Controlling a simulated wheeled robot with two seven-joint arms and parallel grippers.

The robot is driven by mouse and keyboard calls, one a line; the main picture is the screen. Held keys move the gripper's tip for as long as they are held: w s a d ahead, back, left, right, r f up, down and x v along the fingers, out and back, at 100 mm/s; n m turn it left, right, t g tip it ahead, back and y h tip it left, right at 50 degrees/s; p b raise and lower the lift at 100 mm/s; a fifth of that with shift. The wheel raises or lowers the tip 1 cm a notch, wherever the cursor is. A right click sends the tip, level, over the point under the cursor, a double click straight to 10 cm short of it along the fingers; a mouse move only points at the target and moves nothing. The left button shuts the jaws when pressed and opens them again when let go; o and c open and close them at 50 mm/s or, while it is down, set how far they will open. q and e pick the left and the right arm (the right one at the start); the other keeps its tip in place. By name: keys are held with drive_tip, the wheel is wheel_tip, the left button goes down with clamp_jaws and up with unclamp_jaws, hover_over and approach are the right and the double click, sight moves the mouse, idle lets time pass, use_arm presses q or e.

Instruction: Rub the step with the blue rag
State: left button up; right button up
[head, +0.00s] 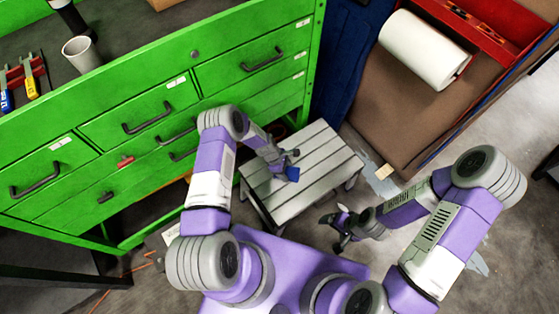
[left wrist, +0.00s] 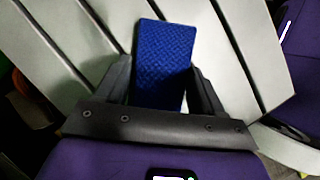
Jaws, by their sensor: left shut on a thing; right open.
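The step (head: 318,160) is a low grey slatted stool in front of the green cabinet in the head view. Its slats (left wrist: 222,45) fill much of the left wrist view. The blue rag (head: 293,174) is a small textured blue piece over the slats; it also shows in the left wrist view (left wrist: 163,55). My left gripper (head: 285,165) is shut on the rag, with its fingers (left wrist: 160,85) on either side of it. I cannot tell whether the rag touches the slats. My right gripper (head: 343,226) is open and empty, beside the step's front right side.
The green drawer cabinet (head: 150,90) stands behind and left of the step. A white paper roll (head: 425,50) lies on a brown surface at the upper right. A cup (head: 82,54) stands on the cabinet top. Concrete floor is free around the right arm.

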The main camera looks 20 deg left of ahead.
use_arm(q)
drive_tip(key=shift+w+a, duration=0.25)
drive_tip(key=shift+a, duration=0.15)
drive_tip(key=shift+w+r+p, duration=0.15)
drive_tip(key=shift+r+p, duration=0.15)
drive_tip(key=shift+p, duration=0.05)
wheel_tip(320, 180, up, 3)
drive_tip(key=shift+f+p, duration=0.2)
drive_tip(key=shift+p, duration=0.4)
drive_tip(key=shift+r+p, duration=1.7)
drive_tip(key=shift+r, duration=0.7)
